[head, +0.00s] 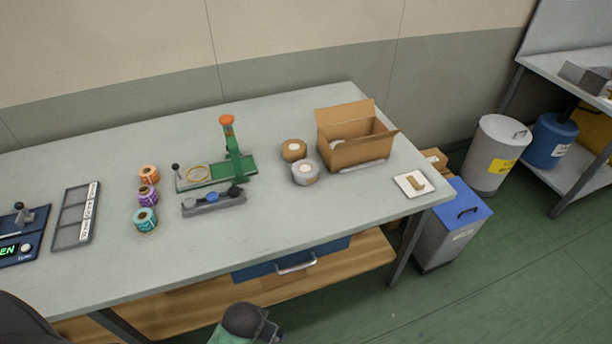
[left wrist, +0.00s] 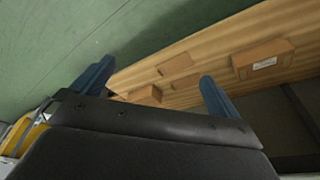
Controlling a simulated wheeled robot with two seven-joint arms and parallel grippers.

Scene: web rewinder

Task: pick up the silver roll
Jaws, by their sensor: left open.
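The silver roll (head: 305,173) lies flat on the grey table (head: 330,225), just in front of an open cardboard box. It is a short grey roll with a pale centre. A brown roll (head: 293,150) lies close behind it. My left gripper (left wrist: 155,82) shows in the left wrist view with its two blue fingers wide apart and nothing between them. It faces the wooden lower shelf and the green floor, away from the silver roll. The silver roll is not in the left wrist view. My right gripper is in neither view.
The cardboard box (head: 350,143) stands right of the rolls. A green fixture (head: 225,160) and a grey rack (head: 213,202) stand left of them. Several coloured label rolls (head: 147,195) lie further left. The table in front of the silver roll is clear.

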